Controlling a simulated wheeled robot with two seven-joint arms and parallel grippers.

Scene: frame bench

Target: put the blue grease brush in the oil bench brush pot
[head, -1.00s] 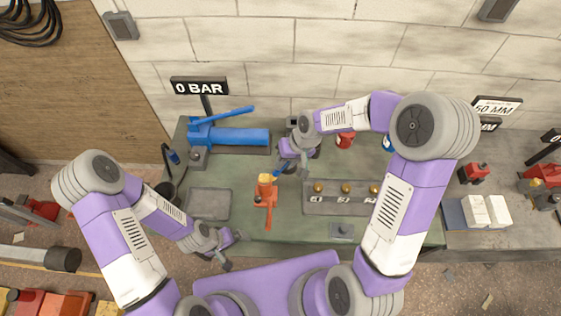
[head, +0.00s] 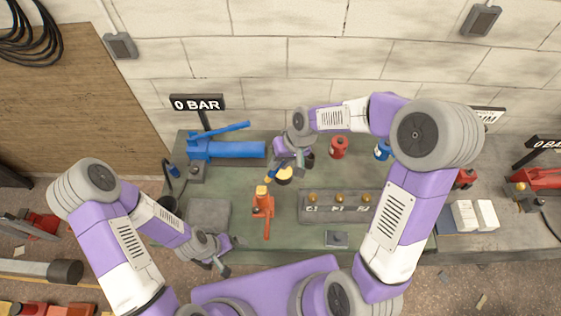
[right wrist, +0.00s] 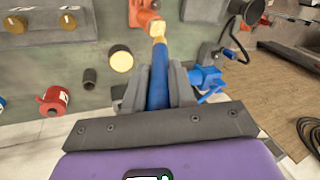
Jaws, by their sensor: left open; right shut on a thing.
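My right gripper (head: 285,165) is shut on the blue grease brush (right wrist: 157,85). In the right wrist view, its blue handle runs between the fingers (right wrist: 158,72), with the pale yellow tip (right wrist: 158,31) beyond them. In the head view the yellow tip (head: 267,181) shows left of a round pot with a cream-yellow top (head: 285,176). That pot also shows in the right wrist view (right wrist: 121,61), beside a smaller dark cylinder (right wrist: 90,79). I cannot tell which is the brush pot. My left gripper (head: 229,257) is open and empty near the front edge.
An orange jack (head: 262,203) stands just in front of the brush. A grey block with brass knobs (head: 337,207) lies right of it. A blue pump (head: 235,149) is at the back left; a red can (head: 338,147) and a blue can (head: 382,149) are at the back right.

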